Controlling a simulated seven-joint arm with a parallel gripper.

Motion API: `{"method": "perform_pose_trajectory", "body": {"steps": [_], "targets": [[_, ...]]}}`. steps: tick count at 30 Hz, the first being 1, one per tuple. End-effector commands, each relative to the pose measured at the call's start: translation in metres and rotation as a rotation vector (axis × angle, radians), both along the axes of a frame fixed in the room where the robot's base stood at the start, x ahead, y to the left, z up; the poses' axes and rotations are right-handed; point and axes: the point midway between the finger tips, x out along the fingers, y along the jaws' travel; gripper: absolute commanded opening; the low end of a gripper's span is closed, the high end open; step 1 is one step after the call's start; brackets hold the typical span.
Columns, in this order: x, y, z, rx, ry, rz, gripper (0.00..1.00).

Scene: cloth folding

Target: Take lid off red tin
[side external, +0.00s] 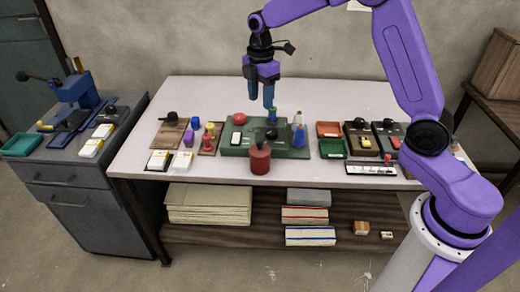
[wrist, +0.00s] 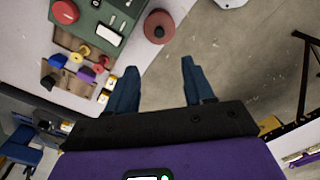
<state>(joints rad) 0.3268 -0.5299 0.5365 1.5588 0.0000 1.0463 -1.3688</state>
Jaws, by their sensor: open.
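The red tin (side external: 260,160) stands upright near the front edge of the table, in front of the green board. A small knob shows on its top, and the lid appears to be on it. In the wrist view the tin (wrist: 159,27) is a round red disc with a dark centre, beyond my fingertips. My gripper (side external: 261,103) points down above the back part of the green board, behind and above the tin. In the wrist view its two blue fingers (wrist: 158,66) are apart with nothing between them.
The green board (side external: 292,153) carries a white block and small pieces, including a green-topped one. Coloured pegs (side external: 210,130) stand to its left. Red and green trays (side external: 330,148) and dark boxes lie to its right. The back left tabletop (side external: 205,95) is clear.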

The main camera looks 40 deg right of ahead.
Motion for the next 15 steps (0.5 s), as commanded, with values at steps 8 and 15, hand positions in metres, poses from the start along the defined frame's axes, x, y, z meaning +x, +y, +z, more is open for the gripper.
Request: {"method": "perform_pose_trajectory", "body": {"steps": [8,15], "targets": [[-0.002,-0.001,-0.049,-0.001,0.005,0.000,0.52],[-0.001,0.000,-0.093,-0.001,0.004,-0.002,0.52]]}}
